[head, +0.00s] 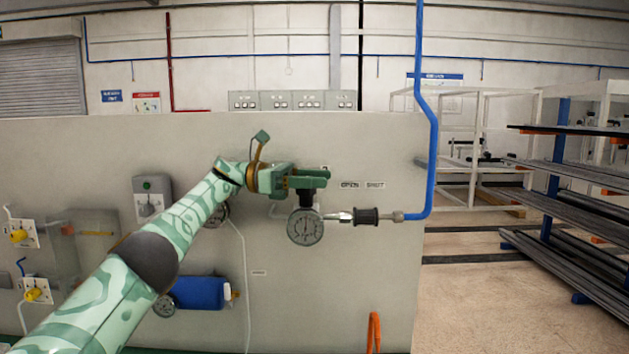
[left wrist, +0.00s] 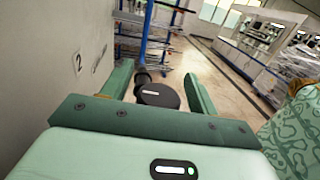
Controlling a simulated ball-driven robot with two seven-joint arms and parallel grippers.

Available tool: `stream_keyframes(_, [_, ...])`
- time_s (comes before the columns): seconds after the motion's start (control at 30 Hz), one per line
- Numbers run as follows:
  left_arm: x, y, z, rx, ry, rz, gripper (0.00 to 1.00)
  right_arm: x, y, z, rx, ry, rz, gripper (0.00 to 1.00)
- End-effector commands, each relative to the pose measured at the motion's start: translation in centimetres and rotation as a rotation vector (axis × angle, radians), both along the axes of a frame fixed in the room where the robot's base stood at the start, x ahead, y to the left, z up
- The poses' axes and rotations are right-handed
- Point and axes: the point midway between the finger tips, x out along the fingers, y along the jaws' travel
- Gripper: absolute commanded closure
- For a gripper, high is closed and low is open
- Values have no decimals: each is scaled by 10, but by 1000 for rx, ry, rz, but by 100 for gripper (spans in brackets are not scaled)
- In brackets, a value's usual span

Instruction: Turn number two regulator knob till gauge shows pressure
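The number two regulator has a round black knob with a white mark, seen in the left wrist view (left wrist: 158,96). My right gripper is not in view.
A black fitting (head: 367,216) joins the regulator to a blue pipe (head: 432,150) on the right. The grey panel (head: 330,290) carries a blue cylinder (head: 199,293), a green-button box (head: 152,198) and yellow knobs (head: 33,295). An orange hook (head: 374,332) stands low. Racks are at right.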

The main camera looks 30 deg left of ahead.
Motion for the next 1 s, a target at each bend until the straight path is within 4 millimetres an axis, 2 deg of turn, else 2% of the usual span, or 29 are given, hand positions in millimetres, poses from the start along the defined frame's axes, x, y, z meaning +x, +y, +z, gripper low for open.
stream_keyframes(0.27, [0,0,1,2,1,0,41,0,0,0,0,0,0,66])
stream_keyframes(0.57, [1,-1,31,-1,0,1,41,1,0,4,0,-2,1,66])
stream_keyframes(0.67, [-2,-2,32,4,-1,-3,41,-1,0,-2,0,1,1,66])
stream_keyframes(0.9, [-14,-9,46,4,-2,-1,41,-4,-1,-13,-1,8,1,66])
stream_keyframes(1.0, [-27,-16,66,5,-3,-2,41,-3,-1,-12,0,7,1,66])
